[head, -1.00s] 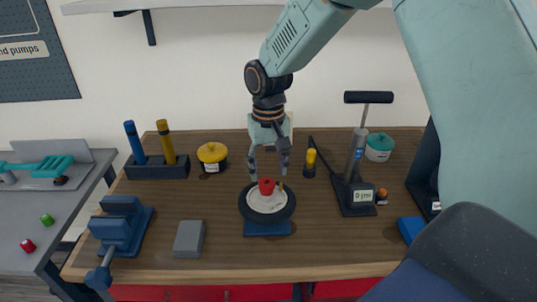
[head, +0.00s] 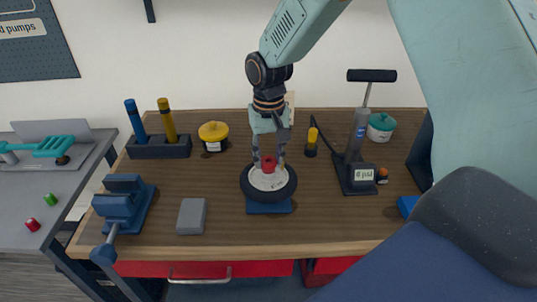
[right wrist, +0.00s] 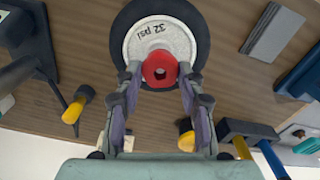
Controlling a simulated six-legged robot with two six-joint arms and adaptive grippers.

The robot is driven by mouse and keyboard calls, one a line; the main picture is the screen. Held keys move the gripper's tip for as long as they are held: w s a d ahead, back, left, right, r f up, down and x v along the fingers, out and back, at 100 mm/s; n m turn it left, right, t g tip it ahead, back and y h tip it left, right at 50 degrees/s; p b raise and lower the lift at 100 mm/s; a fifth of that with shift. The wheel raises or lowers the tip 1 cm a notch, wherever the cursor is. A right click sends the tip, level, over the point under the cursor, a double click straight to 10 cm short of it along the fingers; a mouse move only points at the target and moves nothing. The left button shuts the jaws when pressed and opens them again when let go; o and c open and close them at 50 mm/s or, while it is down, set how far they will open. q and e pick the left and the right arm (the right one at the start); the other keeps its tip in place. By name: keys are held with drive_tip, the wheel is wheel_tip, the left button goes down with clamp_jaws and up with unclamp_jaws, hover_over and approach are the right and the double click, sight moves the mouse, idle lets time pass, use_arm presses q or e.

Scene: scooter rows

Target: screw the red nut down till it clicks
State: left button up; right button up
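The red nut (head: 268,163) sits at the middle of a small wheel (head: 247,188) with a black tyre and pale hub, lying flat on a blue base (head: 268,208). The hub reads "32 psi" in the right wrist view. My right gripper (head: 269,162) points down at the nut, with a fingertip on each side of it. In the right wrist view the fingers (right wrist: 159,74) stand apart beside the red nut (right wrist: 160,70), and a narrow gap seems to show on each side. My left gripper is not in view.
A floor pump (head: 357,170) stands right of the wheel, with a yellow-topped black piece (head: 311,143) between. A grey block (head: 191,216) and blue vise (head: 122,205) lie left. A yellow-lidded pot (head: 213,134) and a rack (head: 158,147) stand behind. Bare wood surrounds the wheel.

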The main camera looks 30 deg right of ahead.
drive_tip(key=shift+d, duration=0.1)
drive_tip(key=shift+c, duration=1.3)
drive_tip(key=shift+m+p, duration=0.65)
drive_tip(key=shift+m, duration=0.05)
drive_tip(key=shift+m+p, duration=1.9)
drive_tip(key=shift+m, duration=1)
drive_tip(key=shift+m+p, duration=1.4)
drive_tip(key=shift+m, duration=0.5)
drive_tip(key=shift+s+m+p, duration=0.1)
drive_tip(key=shift+m+p, duration=1.55)
drive_tip(key=shift+m, duration=1.25)
drive_tip(key=m, duration=0.5)
